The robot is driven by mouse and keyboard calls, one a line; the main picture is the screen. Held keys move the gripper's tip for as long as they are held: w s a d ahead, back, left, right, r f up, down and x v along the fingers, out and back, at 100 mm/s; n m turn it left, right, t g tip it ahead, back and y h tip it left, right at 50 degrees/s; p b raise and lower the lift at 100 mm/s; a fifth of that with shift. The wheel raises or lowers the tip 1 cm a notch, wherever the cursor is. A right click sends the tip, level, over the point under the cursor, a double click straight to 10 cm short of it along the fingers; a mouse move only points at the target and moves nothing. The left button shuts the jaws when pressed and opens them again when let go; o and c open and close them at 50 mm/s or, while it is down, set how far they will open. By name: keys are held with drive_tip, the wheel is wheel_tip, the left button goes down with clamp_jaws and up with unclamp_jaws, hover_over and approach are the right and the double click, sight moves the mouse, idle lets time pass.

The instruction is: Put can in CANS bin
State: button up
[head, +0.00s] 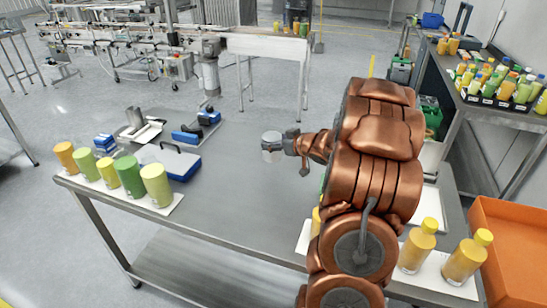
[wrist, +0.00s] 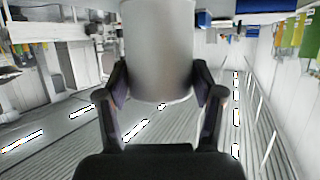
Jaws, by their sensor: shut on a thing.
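A plain silver-grey can (head: 272,146) is held above the metal table (head: 240,195) in the head view. My gripper (head: 290,144) is shut on it. In the wrist view the can (wrist: 158,50) fills the upper middle, with a dark finger of my gripper (wrist: 163,95) on each side of it. The can's far end is cut off by the top edge there. I see no bin label that reads CANS in either view.
Several green, yellow and orange cups (head: 130,177) stand on the table's left end beside a blue-and-white case (head: 172,160). Yellow bottles (head: 464,258) stand at the right, near an orange bin (head: 510,245) on the floor side. My arm hides part of the table.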

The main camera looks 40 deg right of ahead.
sight(278, 155)
drive_tip(key=shift+a+f, duration=0.1)
drive_tip(key=shift+f, duration=2.45)
drive_tip(key=shift+f, duration=0.15)
drive_tip(key=o, duration=1.1)
drive_tip(key=shift+r, duration=0.2)
drive_tip(key=b+v, duration=0.1)
drive_tip(key=v, duration=1.1)
